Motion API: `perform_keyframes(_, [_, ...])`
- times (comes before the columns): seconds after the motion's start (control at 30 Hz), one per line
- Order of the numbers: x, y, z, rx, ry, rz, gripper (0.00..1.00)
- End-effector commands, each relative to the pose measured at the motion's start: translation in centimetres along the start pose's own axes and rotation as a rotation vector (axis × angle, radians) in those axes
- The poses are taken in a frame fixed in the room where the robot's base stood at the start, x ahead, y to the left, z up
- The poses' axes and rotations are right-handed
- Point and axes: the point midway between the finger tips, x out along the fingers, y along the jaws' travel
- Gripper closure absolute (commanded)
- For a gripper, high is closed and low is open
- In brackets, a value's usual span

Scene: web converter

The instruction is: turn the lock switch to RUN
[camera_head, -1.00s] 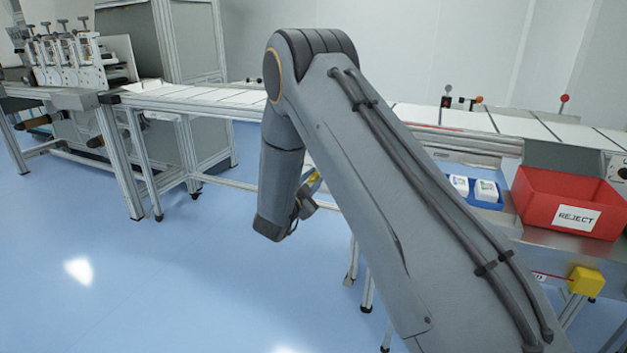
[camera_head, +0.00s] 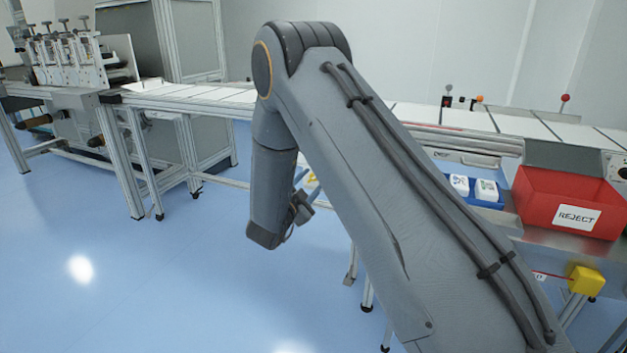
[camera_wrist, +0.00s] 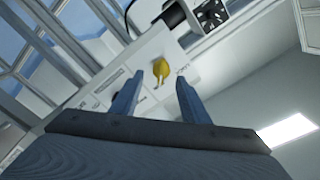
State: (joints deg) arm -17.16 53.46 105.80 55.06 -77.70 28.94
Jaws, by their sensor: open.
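The lock switch shows in the wrist view as a yellow handle (camera_wrist: 161,70) on a pale panel (camera_wrist: 108,80) with small printed labels. I cannot read the labels or tell which position the switch is at. My gripper (camera_wrist: 155,88) is open, and its two blue-grey fingers point toward the panel. The yellow handle appears between and just beyond the fingertips, apart from them. In the head view my gripper (camera_head: 303,198) is partly hidden beside my forearm, and a bit of yellow shows behind it.
A red REJECT bin (camera_head: 540,205) and a blue tray (camera_head: 487,203) with white packs stand at the right. A yellow block (camera_head: 586,281) sits below the bin. The conveyor (camera_head: 400,113) runs across the back. The blue floor (camera_head: 150,270) at left is clear.

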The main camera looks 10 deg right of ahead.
Motion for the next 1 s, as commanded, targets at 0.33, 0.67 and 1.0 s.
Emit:
perform_keyframes(0.33, [-4.5, 0.0, 0.1, 0.000, -0.002, 0.000, 0.58])
perform_keyframes(0.67, [-4.8, 0.0, 0.0, 0.000, -0.001, 0.000, 0.58])
perform_keyframes(1.0, [-5.2, -3.0, 0.5, -0.060, -0.296, 0.021, 0.58])
